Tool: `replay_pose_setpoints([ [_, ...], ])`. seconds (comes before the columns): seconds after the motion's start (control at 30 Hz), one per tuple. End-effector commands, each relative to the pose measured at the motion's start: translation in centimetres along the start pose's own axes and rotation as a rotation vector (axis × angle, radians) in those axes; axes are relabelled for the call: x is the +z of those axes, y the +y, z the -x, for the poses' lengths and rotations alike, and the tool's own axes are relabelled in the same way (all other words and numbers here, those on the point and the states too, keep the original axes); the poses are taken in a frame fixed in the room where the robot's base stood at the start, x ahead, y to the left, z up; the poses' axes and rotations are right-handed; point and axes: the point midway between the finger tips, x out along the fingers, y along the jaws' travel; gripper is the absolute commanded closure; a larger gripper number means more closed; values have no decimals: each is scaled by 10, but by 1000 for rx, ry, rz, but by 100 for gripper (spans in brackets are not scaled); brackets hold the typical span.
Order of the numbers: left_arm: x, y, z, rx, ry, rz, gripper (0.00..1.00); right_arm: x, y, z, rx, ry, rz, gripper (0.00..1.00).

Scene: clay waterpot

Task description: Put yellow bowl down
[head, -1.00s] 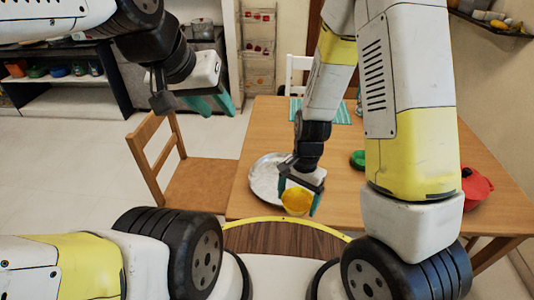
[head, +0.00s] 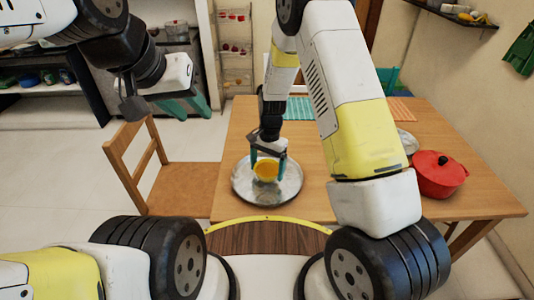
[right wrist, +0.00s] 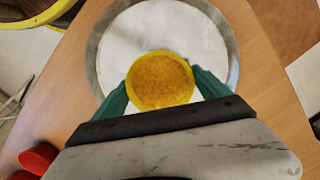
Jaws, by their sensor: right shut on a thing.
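The yellow bowl (head: 266,171) is held between the teal fingers of my right gripper (head: 268,168), over the silver plate (head: 241,191) on the wooden table. In the right wrist view the bowl (right wrist: 160,80) is upright, with a finger on each side, and lies within the outline of the plate (right wrist: 96,50). I cannot tell whether its underside touches the plate. My left gripper (head: 188,106) hangs in the air above the chair at the left, with its fingers apart and nothing between them.
A red lidded pot (head: 438,178) stands at the table's right side. Another plate (head: 408,141) is partly hidden by my right arm. A teal placemat (head: 299,108) and an orange one (head: 402,110) lie at the back. A wooden chair (head: 180,187) stands left of the table.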

Motion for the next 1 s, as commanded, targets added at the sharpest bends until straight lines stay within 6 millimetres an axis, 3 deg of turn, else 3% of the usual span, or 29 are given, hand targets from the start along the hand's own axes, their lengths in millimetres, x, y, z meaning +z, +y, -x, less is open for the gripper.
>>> replay_pose_setpoints([
  [0.1, 0, 0, 0, 0, 0, 0, 64, -3, 0, -16, 0, 0, -1, 55],
  [0.47, 0, 0, 0, 0, 0, 0, 64, -3, 0, -20, -1, 2, 0, 55],
  [0.5, 0, 0, 0, 0, 0, 0, 64, -3, 0, -20, -2, 2, 0, 8],
  [0.53, 0, 0, 0, 0, 0, 0, 64, -3, 0, -20, -2, 2, 0, 2],
  [0.83, 0, 0, 0, 0, 0, 0, 64, -3, 0, -17, -2, 2, 0, 0],
  [1.0, 0, 0, 0, 0, 0, 0, 64, -3, -1, 4, -5, 4, 0, 0],
])
